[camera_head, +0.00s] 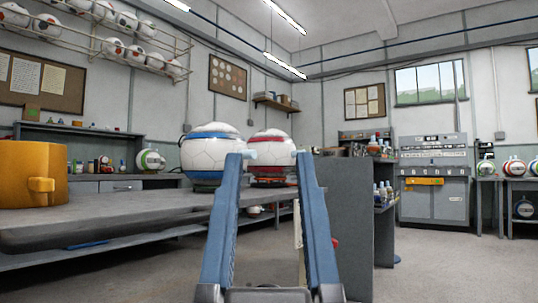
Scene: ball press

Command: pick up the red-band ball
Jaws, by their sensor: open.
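The red-band ball (270,150) is white with a red band and sits at the far end of the grey workbench (120,212), just right of a blue-band ball (212,153). Its lower part rests on or near a dark red base, partly hidden by my gripper. My gripper (272,156) is open and empty, with its two blue fingers reaching forward. In the picture, its fingertips lie either side of the red-band ball. The ball appears beyond the tips, though the exact gap is hard to tell.
An orange cylindrical part (27,175) stands on the bench at left. Open floor (450,270) lies at right. More balls sit on a wall rack (100,35) and a right-hand table.

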